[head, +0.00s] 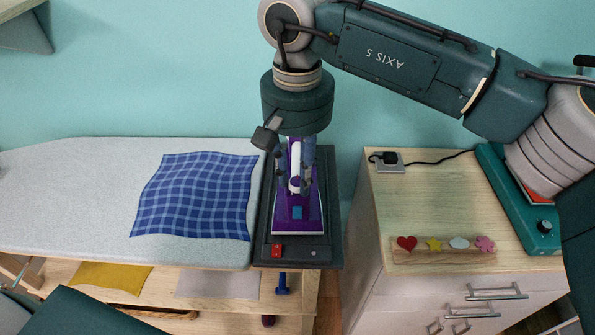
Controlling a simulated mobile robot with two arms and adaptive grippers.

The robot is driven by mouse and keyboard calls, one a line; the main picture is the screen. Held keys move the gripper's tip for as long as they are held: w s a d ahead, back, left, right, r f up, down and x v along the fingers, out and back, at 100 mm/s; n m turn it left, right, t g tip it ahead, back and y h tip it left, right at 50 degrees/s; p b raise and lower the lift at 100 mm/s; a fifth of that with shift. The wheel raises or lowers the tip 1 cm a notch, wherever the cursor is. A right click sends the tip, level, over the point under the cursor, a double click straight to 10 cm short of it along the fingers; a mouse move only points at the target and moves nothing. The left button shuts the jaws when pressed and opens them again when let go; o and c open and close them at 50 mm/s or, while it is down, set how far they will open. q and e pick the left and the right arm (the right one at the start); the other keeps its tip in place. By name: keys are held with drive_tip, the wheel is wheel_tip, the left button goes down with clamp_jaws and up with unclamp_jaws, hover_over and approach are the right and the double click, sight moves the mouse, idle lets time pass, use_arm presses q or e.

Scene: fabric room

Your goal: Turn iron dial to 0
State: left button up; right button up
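A purple and white iron (312,218) sits on the dark rest at the right end of the ironing board. A small blue part (297,213) shows on its near top side. My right gripper (295,172) points down over the iron from above. Its fingers are apart, one on each side of the white upper part of the iron. I cannot tell whether they touch it. I cannot make out the dial or its setting; the gripper covers part of the iron. My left gripper is not in view.
The dark iron rest (262,225) has a red switch (277,251) at its front. A blue checked cloth (195,195) lies on the grey ironing board (70,195). A wooden cabinet (400,210) to the right bears a socket (390,168), a teal device (520,215) and a strip of coloured shapes (445,257).

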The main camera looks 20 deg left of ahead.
sight(297, 182)
drive_tip(key=o, duration=0.5)
drive_tip(key=shift+c, duration=0.2)
drive_tip(key=shift+r, duration=0.1)
wheel_tip(297, 182, up, 12)
idle(0.4)
